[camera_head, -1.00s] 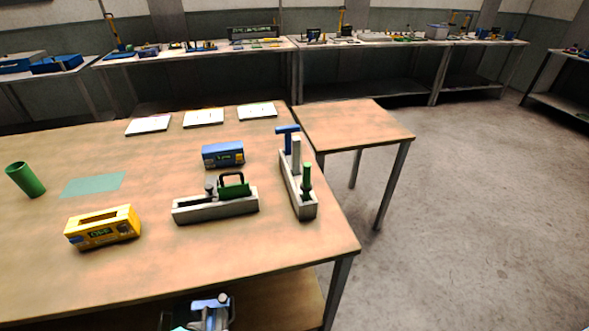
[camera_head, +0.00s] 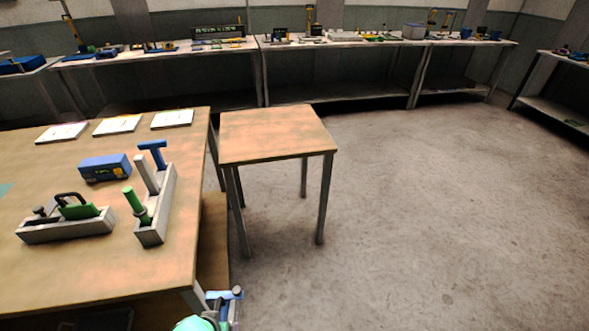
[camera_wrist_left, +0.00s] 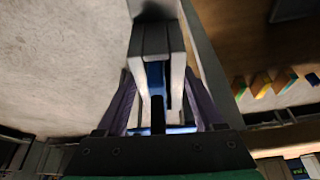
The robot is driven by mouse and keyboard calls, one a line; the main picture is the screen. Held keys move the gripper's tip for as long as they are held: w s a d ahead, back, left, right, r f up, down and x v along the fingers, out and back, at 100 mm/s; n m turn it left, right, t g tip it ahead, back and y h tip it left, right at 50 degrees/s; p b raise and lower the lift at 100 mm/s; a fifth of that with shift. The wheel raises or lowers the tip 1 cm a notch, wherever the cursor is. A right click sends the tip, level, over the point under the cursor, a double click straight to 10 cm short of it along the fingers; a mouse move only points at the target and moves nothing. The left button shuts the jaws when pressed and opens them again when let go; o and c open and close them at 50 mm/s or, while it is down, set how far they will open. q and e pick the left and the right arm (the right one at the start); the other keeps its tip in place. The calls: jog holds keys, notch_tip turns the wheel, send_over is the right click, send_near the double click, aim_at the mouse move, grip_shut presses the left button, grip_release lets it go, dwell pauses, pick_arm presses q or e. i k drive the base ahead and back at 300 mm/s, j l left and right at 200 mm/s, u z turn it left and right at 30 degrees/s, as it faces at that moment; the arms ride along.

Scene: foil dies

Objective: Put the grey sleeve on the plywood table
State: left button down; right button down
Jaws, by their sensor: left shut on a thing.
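In the left wrist view my left gripper (camera_wrist_left: 157,95) is shut on a grey, block-like piece with a blue strip inside, which looks like the grey sleeve (camera_wrist_left: 150,40). In the head view only a small part of an arm and a grey-blue end (camera_head: 226,303) show at the bottom edge, below the workbench corner; the sleeve is not clear there. The small square table with a bare wooden, plywood-like top (camera_head: 275,130) stands right of the workbench, ahead of the arm. Its top is empty. My right gripper is not in view.
The long workbench (camera_head: 80,262) at left bears a grey tray (camera_head: 152,232) with blue, grey and green tools, another grey holder (camera_head: 65,230), a blue box (camera_head: 104,167) and white cards (camera_head: 116,125). A narrow gap separates it from the small table. Open floor (camera_head: 430,220) lies right.

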aim_at(266, 128)
jog(key=i+l, duration=0.2)
jog(key=l, duration=0.2)
jog(key=i+l, duration=0.2)
jog(key=l, duration=0.2)
jog(key=i+l+z, duration=0.1)
jog(key=l, duration=0.3)
jog(key=i+j, duration=0.8)
jog(key=i, duration=0.2)
